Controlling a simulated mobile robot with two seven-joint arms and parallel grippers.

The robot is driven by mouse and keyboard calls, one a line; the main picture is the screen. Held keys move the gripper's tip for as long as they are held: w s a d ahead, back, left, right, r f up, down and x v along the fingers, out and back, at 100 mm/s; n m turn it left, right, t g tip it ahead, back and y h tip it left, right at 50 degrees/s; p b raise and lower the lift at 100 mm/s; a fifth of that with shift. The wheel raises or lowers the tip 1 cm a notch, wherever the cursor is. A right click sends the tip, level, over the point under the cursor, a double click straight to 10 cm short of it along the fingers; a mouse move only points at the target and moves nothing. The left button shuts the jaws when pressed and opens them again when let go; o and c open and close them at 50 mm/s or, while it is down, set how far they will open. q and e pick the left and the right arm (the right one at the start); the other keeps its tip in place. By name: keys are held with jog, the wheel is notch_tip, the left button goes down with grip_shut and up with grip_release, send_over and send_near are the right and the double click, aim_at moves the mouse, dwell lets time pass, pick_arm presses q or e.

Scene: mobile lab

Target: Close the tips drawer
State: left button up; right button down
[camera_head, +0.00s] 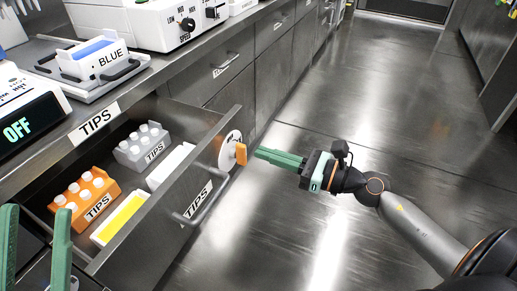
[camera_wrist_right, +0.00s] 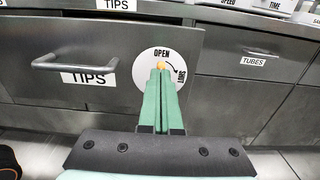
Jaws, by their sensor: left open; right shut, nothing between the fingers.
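The tips drawer (camera_head: 160,232) is pulled out from under the counter in the head view. Its grey front, with a bar handle (camera_head: 207,205) and a TIPS label, also shows in the right wrist view (camera_wrist_right: 40,88). A round white dial (camera_wrist_right: 143,75) marked OPEN, with an orange knob (camera_head: 241,154), sits on the drawer front. My right gripper (camera_head: 259,153) is shut and empty, its tips pointing at the knob; they partly cover it in the wrist view, and contact is unclear. My left gripper (camera_head: 36,209) is open at the bottom left, near the drawer's side.
Inside the drawer are an orange tip rack (camera_head: 73,208), a grey tip rack (camera_head: 131,158), a yellow-topped box (camera_head: 120,218) and a white box (camera_head: 168,168). A closed TUBES drawer (camera_wrist_right: 254,78) is beside it. The floor (camera_head: 330,110) to the right is clear.

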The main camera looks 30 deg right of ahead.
pick_arm(q)
jog(key=shift+r, duration=0.25)
pick_arm(e)
jog(key=shift+x, duration=1.2)
